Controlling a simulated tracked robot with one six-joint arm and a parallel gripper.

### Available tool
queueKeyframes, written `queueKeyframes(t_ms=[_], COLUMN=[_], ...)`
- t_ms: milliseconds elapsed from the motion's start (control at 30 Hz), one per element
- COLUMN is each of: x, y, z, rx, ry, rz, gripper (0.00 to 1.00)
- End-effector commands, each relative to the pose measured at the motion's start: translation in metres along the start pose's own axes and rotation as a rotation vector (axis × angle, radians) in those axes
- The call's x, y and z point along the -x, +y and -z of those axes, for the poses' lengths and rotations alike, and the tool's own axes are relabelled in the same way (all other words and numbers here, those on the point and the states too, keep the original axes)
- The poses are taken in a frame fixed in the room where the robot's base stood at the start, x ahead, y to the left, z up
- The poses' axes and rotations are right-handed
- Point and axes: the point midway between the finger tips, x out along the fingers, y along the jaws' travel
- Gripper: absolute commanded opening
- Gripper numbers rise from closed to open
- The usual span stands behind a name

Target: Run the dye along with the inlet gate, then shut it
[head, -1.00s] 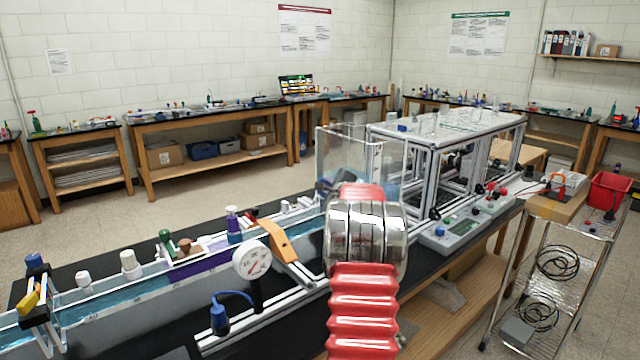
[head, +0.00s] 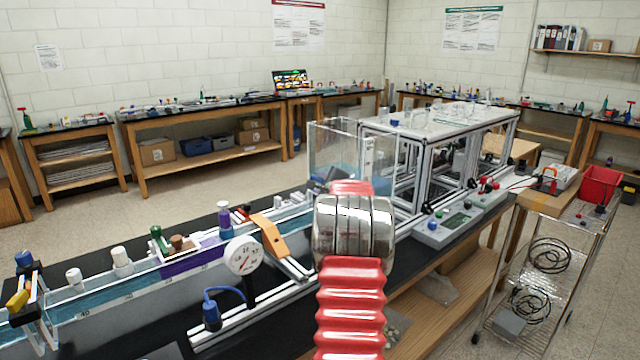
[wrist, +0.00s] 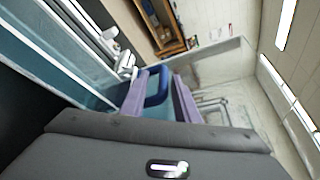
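A clear channel (head: 100,305) with blue water runs across the bench, and a purple band of dye (head: 190,262) lies in its middle stretch. A clear tank (head: 335,150) stands at its far end. My gripper is hidden behind my red and chrome arm in the head view. In the wrist view, my gripper's two purple fingers (wrist: 160,98) stand apart with a blue handle (wrist: 157,86) between them, near the tank end. The handle looks like part of the inlet gate, whose plate I cannot make out. Whether the fingers press on the handle is unclear.
A round dial gauge (head: 242,256) and an orange piece (head: 268,236) stand by the channel near my arm. A white frame rig (head: 440,150) is behind to the right. A wire cart (head: 540,260) with a red bin (head: 601,184) stands at far right.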

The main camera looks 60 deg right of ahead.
Motion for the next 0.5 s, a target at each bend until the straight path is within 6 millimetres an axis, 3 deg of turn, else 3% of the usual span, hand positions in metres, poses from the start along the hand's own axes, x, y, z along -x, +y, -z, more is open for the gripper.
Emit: queueKeyframes(t_ms=[267, 500], x=[0.004, 0.026], y=[0.001, 0.000], z=[-0.001, -0.001], rx=[-0.001, 0.000], ry=[-0.002, -0.001], rz=[-0.002, -0.001], gripper=[0.31, 0.31])
